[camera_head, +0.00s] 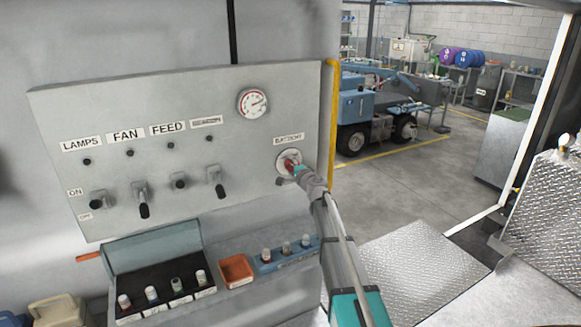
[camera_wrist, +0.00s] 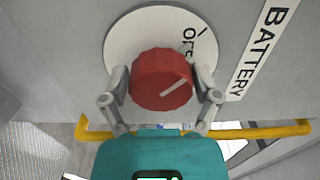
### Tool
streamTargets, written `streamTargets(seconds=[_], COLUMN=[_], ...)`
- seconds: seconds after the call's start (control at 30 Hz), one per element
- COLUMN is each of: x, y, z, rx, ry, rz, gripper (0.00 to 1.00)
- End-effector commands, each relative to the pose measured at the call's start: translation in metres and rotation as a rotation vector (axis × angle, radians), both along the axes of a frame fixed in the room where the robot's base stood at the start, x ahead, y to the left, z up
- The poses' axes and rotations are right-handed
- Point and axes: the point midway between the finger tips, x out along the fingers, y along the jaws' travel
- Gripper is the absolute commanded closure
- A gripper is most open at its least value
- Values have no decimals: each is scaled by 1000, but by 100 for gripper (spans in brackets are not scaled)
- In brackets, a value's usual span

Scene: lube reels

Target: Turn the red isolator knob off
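The red isolator knob (camera_wrist: 161,79) sits on a round pale plate (camera_wrist: 125,38) under the BATTERY label (camera_wrist: 262,50). Its white pointer line slants up to the right in the wrist view, and is not lined up with the OFF mark (camera_wrist: 189,42). My gripper (camera_wrist: 162,84) has one finger on each side of the knob, and both appear to touch it. In the head view the knob (camera_head: 290,165) shows at the right of the grey panel, partly hidden by my gripper (camera_head: 297,172).
The grey panel (camera_head: 110,110) also carries a gauge (camera_head: 253,103) and several switches left of the knob. Below are an open case (camera_head: 155,247) of small bottles, an orange tray (camera_head: 236,271) and a blue rack (camera_head: 287,257). A yellow pipe (camera_head: 333,120) runs along the panel's right edge.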

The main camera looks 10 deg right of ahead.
Motion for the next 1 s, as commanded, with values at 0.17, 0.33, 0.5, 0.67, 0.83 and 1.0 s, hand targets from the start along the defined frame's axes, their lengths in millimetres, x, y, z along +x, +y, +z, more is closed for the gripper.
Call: streamTargets(seconds=[0.17,0.33,0.5,0.67,0.83,1.0], x=[0,0,0,-6,-22,-46], y=[0,0,0,-2,-7,-14], z=[0,0,0,0,0,0], rx=[3,4,5,5,5,5], ry=[0,0,1,1,1,1], rz=[-1,-1,-2,-2,-2,-2], gripper=[0,0,0,0,0,0])
